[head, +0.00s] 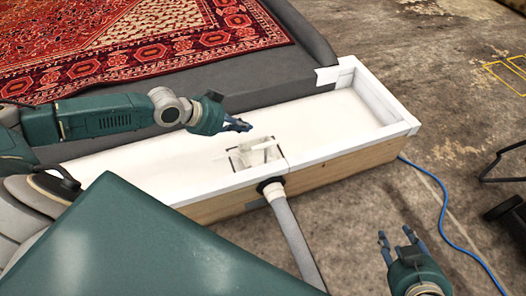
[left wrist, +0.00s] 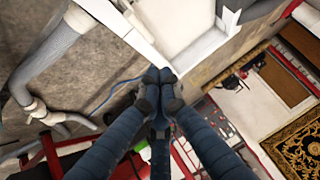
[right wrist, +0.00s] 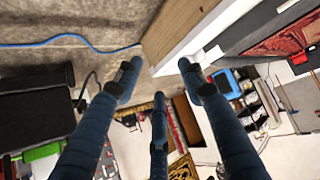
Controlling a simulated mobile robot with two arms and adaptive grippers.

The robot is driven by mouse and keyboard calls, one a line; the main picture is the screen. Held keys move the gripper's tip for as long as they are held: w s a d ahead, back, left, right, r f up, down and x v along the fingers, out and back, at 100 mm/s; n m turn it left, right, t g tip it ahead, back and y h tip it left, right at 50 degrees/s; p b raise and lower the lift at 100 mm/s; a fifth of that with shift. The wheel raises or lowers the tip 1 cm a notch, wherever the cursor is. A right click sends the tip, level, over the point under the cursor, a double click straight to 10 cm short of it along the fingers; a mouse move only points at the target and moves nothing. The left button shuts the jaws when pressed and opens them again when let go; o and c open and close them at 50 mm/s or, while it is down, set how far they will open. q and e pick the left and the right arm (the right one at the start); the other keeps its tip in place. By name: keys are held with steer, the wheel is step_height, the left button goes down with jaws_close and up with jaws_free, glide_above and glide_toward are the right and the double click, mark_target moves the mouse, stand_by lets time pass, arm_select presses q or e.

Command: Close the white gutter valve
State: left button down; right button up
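The white gutter valve (head: 258,152) is a small pale fitting at a square cutout in the white gutter (head: 330,115), near its front wall and above a grey hose. Its pale parts blend with the gutter, so I cannot tell its handle's exact position. My left gripper (head: 240,125) is over the gutter, up and left of the valve in the head view and apart from it. Its fingertips meet in the left wrist view (left wrist: 159,76), with nothing seen between them. My right gripper (head: 400,240) is outside the gutter at lower right, its fingers apart and empty.
A grey hose (head: 292,235) runs down from the gutter's front wall. A red patterned rug (head: 130,40) lies on the grey washpit behind. A blue cable (head: 445,205) and a black-framed item (head: 508,205) are on the floor at right. The gutter's right end is bare.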

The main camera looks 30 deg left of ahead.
arm_select(q)
steer(key=b, duration=0.4)
glide_above(263, 146)
step_height(263, 146, down, 8)
arm_select(e)
steer(key=w+a+r+t+y, duration=0.25)
steer(key=r+t, duration=0.25)
steer(key=r, duration=0.5)
steer(key=w+a+r+t+y, duration=0.15)
steer(key=w+r+t, duration=0.3)
steer(key=r, duration=0.45)
arm_select(q)
step_height(263, 146, down, 3)
steer(key=shift+r+b, duration=0.2)
steer(key=shift+b, duration=0.45)
steer(key=shift+f, duration=0.2)
arm_select(e)
steer(key=s+r+t, duration=0.3)
steer(key=r+t, duration=0.2)
steer(key=r, duration=0.3)
steer(key=shift+s+a+r+n+y, duration=0.15)
steer(key=shift+s+r+n+y, duration=0.15)
steer(key=shift+r, duration=0.1)
